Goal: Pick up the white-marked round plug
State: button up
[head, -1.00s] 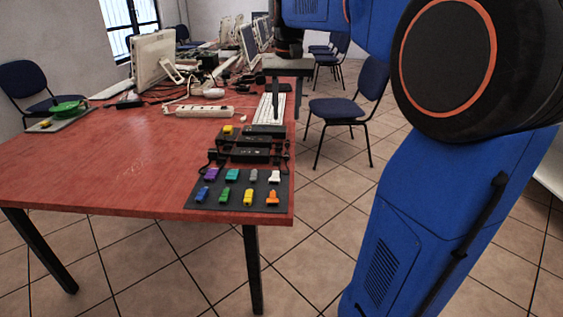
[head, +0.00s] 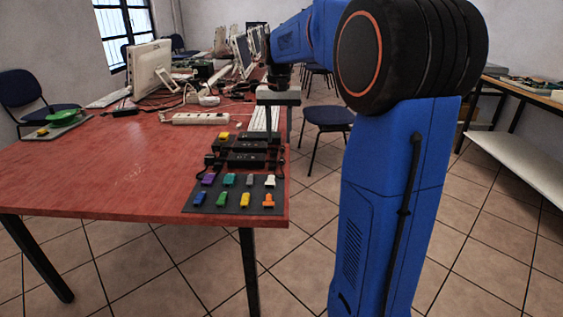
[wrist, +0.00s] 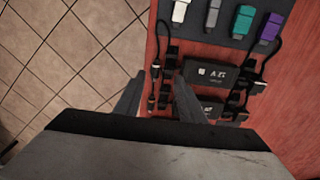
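My gripper (wrist: 160,80) points down over the right edge of the red table, its two fingers apart and empty. In the head view my gripper (head: 269,125) is above the table near the black power bricks. In the wrist view, thin black cable ends with small plugs (wrist: 154,72) lie between and just beyond the fingertips, beside a black power brick (wrist: 222,73). A second brick (wrist: 209,106) is nearer, partly hidden by the right finger. I cannot make out which plug is round with a white mark; the markings are too small.
A dark mat (head: 230,206) holds several coloured connectors at the table's near corner. A white power strip (head: 200,118) and keyboard (head: 263,117) lie farther back. Monitors stand behind them. A bench (head: 530,95) stands at the right.

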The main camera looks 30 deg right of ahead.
aim_at(282, 161)
notch_tip(282, 161, down, 3)
jog(key=shift+r, duration=0.1)
jog(key=f, duration=0.4)
jog(key=shift+s+d+f, duration=0.15)
jog(key=shift+s+d, duration=0.15)
jog(key=shift+s, duration=0.05)
jog(key=shift+f, duration=0.6)
jog(key=shift+c, duration=0.6)
grip_shut()
